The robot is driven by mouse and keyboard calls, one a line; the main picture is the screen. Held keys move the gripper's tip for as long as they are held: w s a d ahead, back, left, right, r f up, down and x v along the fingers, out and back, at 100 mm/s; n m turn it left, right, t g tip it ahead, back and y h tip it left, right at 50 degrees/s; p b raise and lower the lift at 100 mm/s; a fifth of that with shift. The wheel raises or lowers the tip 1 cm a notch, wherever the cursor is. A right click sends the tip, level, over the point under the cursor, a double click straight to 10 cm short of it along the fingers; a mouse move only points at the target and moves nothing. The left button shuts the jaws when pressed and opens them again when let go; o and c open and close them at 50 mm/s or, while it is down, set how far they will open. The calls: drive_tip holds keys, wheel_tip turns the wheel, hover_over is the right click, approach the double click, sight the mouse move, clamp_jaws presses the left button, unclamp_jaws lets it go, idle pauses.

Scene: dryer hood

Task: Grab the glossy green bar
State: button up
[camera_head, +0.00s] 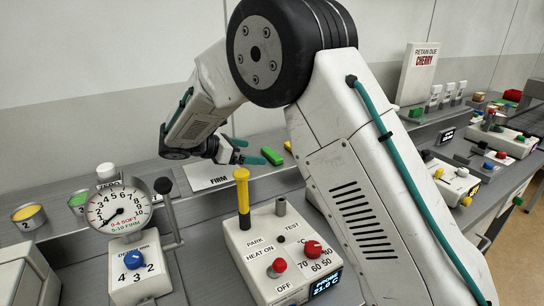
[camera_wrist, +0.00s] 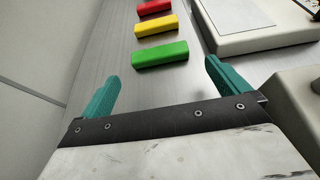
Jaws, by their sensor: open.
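The glossy green bar (camera_wrist: 160,55) lies on the grey bench in the wrist view, ahead of my gripper (camera_wrist: 160,82) and roughly between the lines of its two teal fingers. The fingers are spread wide and nothing is between them. In the head view the green bar (camera_head: 272,156) lies just right of my gripper (camera_head: 250,153), near the FIRM plate. The two appear close but apart; the exact gap cannot be told.
A yellow bar (camera_wrist: 155,25) and a red bar (camera_wrist: 154,7) lie in a row beyond the green one. A pale box (camera_wrist: 262,22) stands to their right. In the head view, a heater box (camera_head: 280,250) with a yellow-handled tool (camera_head: 242,190) and a dial gauge (camera_head: 118,209) stand in front.

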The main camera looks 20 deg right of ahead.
sight(271, 153)
drive_tip(key=x, duration=0.7)
drive_tip(key=shift+w+d+r, duration=0.1)
drive_tip(key=shift+w, duration=0.1)
drive_tip(key=c, duration=0.8)
